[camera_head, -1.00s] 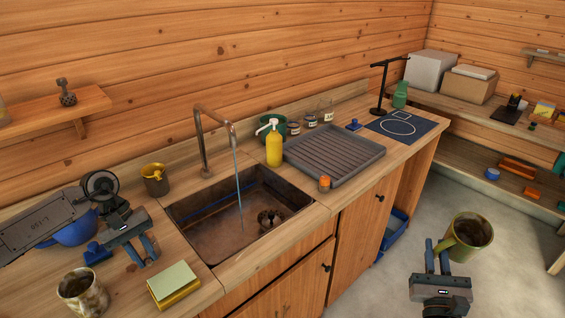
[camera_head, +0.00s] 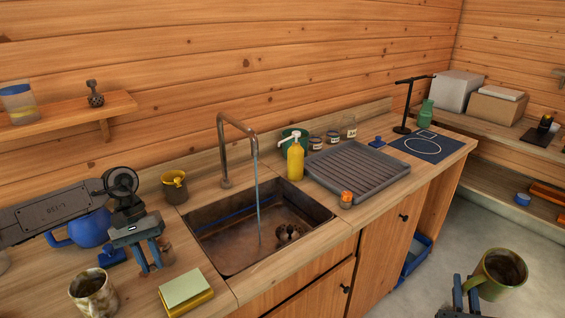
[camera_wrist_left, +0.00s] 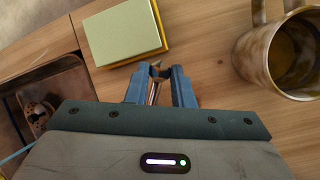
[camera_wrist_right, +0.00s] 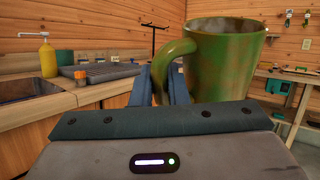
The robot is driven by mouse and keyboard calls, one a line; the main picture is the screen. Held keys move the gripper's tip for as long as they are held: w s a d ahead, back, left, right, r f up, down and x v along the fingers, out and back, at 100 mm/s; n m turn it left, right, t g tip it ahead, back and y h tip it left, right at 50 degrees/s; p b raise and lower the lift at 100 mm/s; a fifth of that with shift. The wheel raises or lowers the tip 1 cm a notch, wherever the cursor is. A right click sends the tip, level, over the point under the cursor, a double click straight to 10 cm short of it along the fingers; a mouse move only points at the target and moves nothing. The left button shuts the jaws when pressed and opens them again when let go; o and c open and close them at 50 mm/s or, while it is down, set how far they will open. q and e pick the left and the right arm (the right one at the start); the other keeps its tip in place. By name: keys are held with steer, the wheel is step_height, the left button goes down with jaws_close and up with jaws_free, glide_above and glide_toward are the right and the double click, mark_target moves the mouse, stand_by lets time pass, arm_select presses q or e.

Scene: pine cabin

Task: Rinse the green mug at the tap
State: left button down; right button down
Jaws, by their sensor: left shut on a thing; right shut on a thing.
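The green mug (camera_head: 500,276) is upright at the lower right of the head view, over the floor in front of the counter. My right gripper (camera_head: 464,292) is shut on its handle; the mug (camera_wrist_right: 226,62) fills the upper middle of the right wrist view. The tap (camera_head: 222,150) runs a thin stream of water (camera_head: 258,205) into the sink (camera_head: 222,258), well left of the mug. My left gripper (camera_head: 150,262) is low over the counter left of the sink. It is shut on a small brownish metal thing (camera_wrist_left: 155,88), mostly hidden between its fingers.
A stained mug (camera_head: 92,294) and a sponge (camera_head: 186,290) sit near my left gripper. A yellow soap bottle (camera_head: 295,162), an orange-capped jar (camera_head: 346,199) and a grey drying rack (camera_head: 355,172) stand behind and right of the sink.

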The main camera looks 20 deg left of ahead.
arm_select(q)
steer(key=shift+r, duration=0.1)
steer(key=c, duration=1.3)
jaws_free()
arm_select(e)
steer(key=shift+r, duration=0.1)
arm_select(q)
steer(key=shift+o, duration=0.2)
steer(key=shift+a, duration=0.1)
arm_select(e)
steer(key=shift+f+b, duration=0.65)
steer(key=shift+f, duration=0.3)
steer(key=shift+f+b, duration=0.25)
steer(key=shift+b, duration=0.25)
arm_select(q)
steer(key=v, duration=1.2)
arm_select(e)
steer(key=shift+r, duration=0.1)
